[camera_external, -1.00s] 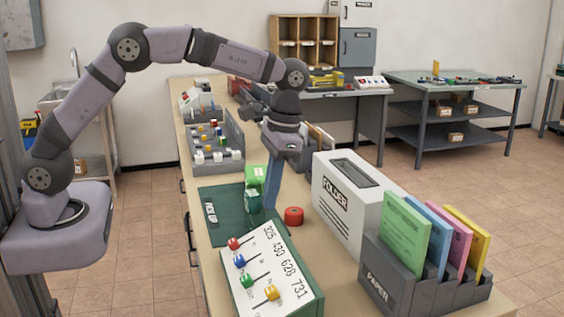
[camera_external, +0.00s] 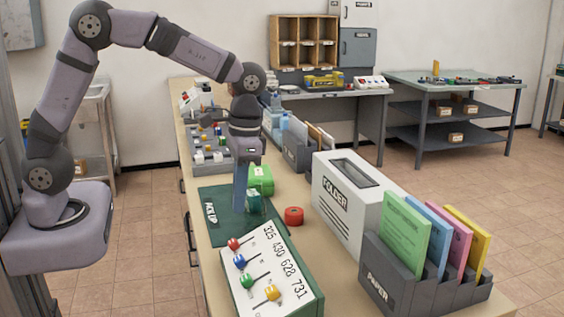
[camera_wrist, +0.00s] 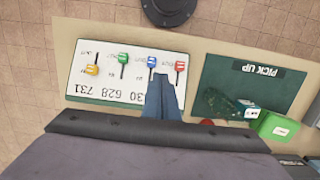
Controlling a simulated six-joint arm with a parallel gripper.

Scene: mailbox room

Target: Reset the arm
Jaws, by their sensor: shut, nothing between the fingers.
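My gripper (camera_external: 240,205) points straight down, its long blue fingers pressed together with nothing between them. In the external view its tips are over the green pick-up mat (camera_external: 213,222), just left of a dark green object (camera_external: 253,202). I cannot tell how high the tips are. In the wrist view the shut fingers (camera_wrist: 164,82) appear against the white switch panel (camera_wrist: 105,92), near its blue and red knobs. My arm is bent at the elbow, raised over the left side of the bench.
A bright green box (camera_external: 262,179) and a red round object (camera_external: 294,215) lie close to the mat. The white folder box (camera_external: 340,205) and grey paper rack (camera_external: 398,285) stand at right. A grey tray of small coloured pieces (camera_external: 200,157) is farther back.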

